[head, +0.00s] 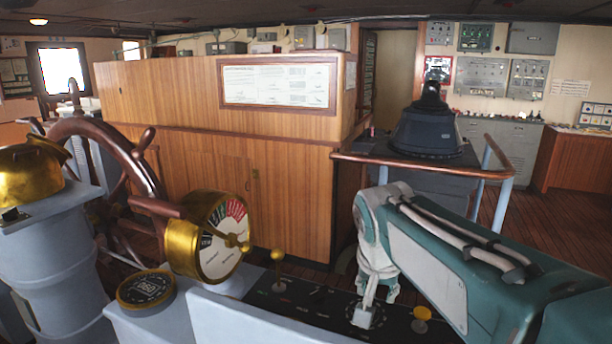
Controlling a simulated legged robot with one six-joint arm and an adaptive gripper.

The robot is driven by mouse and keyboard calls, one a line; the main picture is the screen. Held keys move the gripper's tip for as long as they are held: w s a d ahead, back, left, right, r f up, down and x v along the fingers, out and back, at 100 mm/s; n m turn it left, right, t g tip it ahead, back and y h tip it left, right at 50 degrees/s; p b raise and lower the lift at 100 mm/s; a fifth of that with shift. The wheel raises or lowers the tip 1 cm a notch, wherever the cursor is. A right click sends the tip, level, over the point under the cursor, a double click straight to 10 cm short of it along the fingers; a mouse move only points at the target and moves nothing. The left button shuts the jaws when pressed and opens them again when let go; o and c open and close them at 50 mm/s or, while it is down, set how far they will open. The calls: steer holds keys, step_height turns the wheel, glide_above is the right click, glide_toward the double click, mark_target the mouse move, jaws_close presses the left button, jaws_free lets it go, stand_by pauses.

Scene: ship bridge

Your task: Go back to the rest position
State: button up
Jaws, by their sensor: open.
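My gripper (376,300) is at the lower end of my teal and white arm (440,250), which reaches in from the right. It points down over the dark control panel (310,300) of the console, and part of it is hard to make out. It is open and I see nothing held in it. I cannot tell whether its lower tip touches the panel.
A wooden cabinet (235,180) is behind. A wooden handrail (430,163) curves around a dark pedestal instrument (428,130). Open floor shows at right.

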steer(key=s+d, duration=0.1)
steer(key=s, duration=0.2)
steer(key=s+f+n, duration=0.1)
steer(key=s, duration=0.2)
steer(key=s+d+n+t, duration=0.1)
steer(key=s, duration=0.2)
steer(key=shift+s+d+f+y, duration=0.3)
steer(key=shift+s+f, duration=0.05)
steer(key=s+d+f+n, duration=0.1)
steer(key=s+f, duration=0.3)
steer(key=s, duration=0.4)
steer(key=shift+f+n+t+y, duration=0.3)
steer(key=shift+f+n+t, duration=0.1)
steer(key=shift+n, duration=0.3)
steer(key=shift+s, duration=0.25)
